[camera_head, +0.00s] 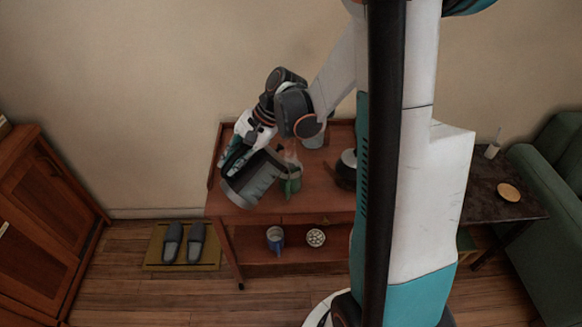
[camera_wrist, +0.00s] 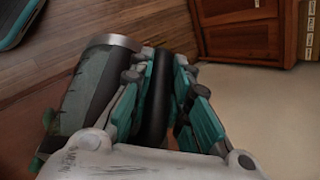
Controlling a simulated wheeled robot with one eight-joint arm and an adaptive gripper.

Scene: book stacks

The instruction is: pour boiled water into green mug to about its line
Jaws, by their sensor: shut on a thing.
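My gripper (camera_head: 232,158) is shut on the dark handle (camera_wrist: 156,95) of a grey, partly see-through jug (camera_head: 252,182). The jug is strongly tilted above the left part of the wooden table, and its body (camera_wrist: 98,75) also fills the left of the wrist view. The green mug (camera_head: 293,186) stands on the table close to the jug's right end, partly hidden by it. I cannot see the mug's line, the water level or any stream. A green edge shows at the lower left of the wrist view (camera_wrist: 38,161), probably the mug.
A dark kettle (camera_head: 345,171) stands right of the mug, partly behind my column. A grey container (camera_head: 314,140) is at the back. A blue mug (camera_head: 275,239) and a round patterned item (camera_head: 316,238) sit on the lower shelf. Slippers (camera_head: 184,243) lie on a floor mat.

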